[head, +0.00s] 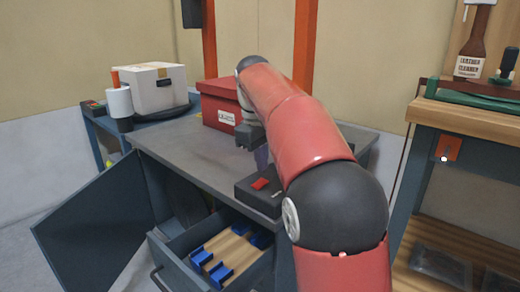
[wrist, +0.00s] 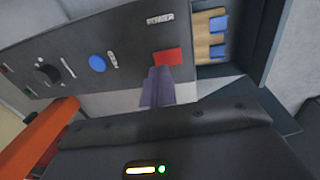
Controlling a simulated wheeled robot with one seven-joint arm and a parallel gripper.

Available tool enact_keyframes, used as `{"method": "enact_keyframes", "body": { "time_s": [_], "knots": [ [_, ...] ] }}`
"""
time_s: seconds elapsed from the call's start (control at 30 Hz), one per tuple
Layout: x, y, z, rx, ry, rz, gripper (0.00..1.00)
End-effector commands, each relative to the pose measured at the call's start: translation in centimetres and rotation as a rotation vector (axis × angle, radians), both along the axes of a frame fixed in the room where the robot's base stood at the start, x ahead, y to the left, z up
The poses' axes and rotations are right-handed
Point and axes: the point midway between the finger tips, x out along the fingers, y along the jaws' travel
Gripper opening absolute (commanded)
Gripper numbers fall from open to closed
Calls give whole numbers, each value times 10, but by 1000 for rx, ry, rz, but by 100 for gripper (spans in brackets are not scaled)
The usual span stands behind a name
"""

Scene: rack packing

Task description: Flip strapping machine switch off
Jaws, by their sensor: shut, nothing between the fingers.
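The strapping machine's black control box (head: 262,190) sits on the grey cabinet top, partly hidden behind my arm. A red switch (head: 261,184) is on it; it also shows in the wrist view (wrist: 168,57), under a small white label. I cannot tell which way the switch is set. A blue button (wrist: 97,63) and a black knob (wrist: 46,73) share the panel.
A red box (head: 215,105) stands behind on the cabinet top (head: 175,137). Below, a drawer (head: 225,275) with blue and wooden pieces is open, and a cabinet door (head: 95,225) swings out left. A wooden-topped bench (head: 465,120) stands right. The top's left part is clear.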

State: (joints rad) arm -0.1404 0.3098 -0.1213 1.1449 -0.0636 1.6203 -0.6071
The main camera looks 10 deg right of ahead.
Motion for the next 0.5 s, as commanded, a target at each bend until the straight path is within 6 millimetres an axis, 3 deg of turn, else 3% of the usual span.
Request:
{"method": "enact_keyframes", "body": {
  "time_s": [0.03, 0.2, 0.5],
  "knots": [
    [0, -1, -12, 0, 2, 0, 0],
    [1, -3, -29, 1, -1, 0, 0],
    [2, -3, -35, 1, -1, 0, 0]
  ]
}}
